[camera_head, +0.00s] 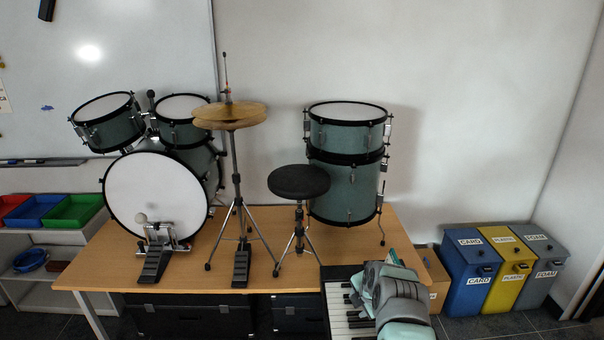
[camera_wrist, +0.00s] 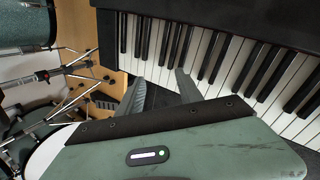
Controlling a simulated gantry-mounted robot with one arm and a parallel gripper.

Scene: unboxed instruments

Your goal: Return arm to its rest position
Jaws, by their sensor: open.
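My gripper (camera_wrist: 160,78) shows in the wrist view with its two grey fingers apart and nothing between them. It hangs over a keyboard (camera_wrist: 232,60) with black and white keys; I cannot tell whether the fingertips touch the keys. In the head view my grey and green arm covers the right part of the keyboard (camera_head: 338,311) at the bottom, in front of the table's right end. The fingertips are hard to make out there.
The wooden table (camera_head: 120,255) carries a drum kit (camera_head: 155,195), a cymbal stand (camera_head: 237,170), a black stool (camera_head: 298,181) and two stacked drums (camera_head: 345,165). A cardboard box (camera_head: 437,280) and several bins (camera_head: 505,270) stand right. Coloured trays (camera_head: 40,211) sit on a shelf left.

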